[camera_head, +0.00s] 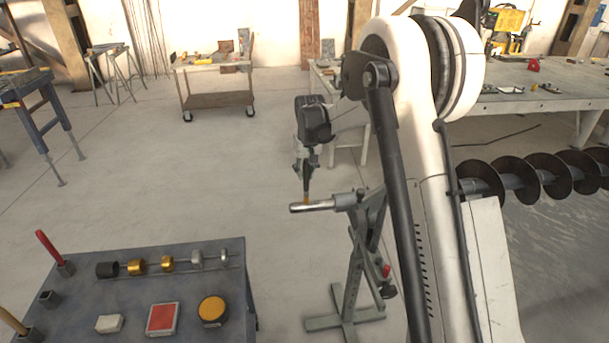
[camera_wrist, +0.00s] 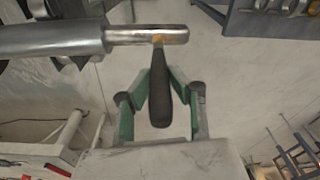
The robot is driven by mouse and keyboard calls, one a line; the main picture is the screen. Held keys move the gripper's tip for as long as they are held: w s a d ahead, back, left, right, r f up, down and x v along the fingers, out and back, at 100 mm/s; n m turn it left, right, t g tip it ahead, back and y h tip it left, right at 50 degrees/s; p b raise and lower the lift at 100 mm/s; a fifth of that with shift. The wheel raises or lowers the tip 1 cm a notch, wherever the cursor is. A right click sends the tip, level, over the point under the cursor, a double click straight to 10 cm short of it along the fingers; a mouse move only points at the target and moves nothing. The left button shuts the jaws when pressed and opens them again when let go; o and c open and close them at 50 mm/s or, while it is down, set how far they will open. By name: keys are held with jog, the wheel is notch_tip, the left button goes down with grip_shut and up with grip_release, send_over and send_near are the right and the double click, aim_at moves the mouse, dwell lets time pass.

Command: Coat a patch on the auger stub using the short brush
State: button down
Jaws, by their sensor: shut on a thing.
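My gripper (camera_head: 304,178) is shut on the dark handle of the short brush (camera_wrist: 160,98) and points down; it also shows in the wrist view (camera_wrist: 160,78). The brush's orange-brown bristles (camera_head: 306,198) are at the top of the auger stub (camera_head: 322,206), near its free end. In the wrist view the bristle tip overlaps the shiny metal stub (camera_wrist: 178,35) and appears to touch it. The stub is level and joins a thicker grey shaft (camera_wrist: 50,40). I cannot make out any coating on it.
A positioner stand (camera_head: 352,280) supports the stub. A grey table (camera_head: 80,285) at lower left holds a red-handled tool (camera_head: 49,250), an empty socket (camera_head: 48,298), rings on a rod, a red pad (camera_head: 162,319) and a yellow round tin (camera_head: 212,310). The auger flights (camera_head: 540,178) extend right.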

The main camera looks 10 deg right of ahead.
aim_at(307, 160)
notch_tip(307, 160, up, 4)
jog(key=shift+p, duration=0.65)
jog(key=shift+d+r, duration=0.15)
jog(key=shift+r, duration=0.15)
jog(key=shift+r+p, duration=0.6)
jog(key=shift+r, duration=1.2)
jog(key=shift+f+b, duration=0.3)
jog(key=shift+b, duration=0.9)
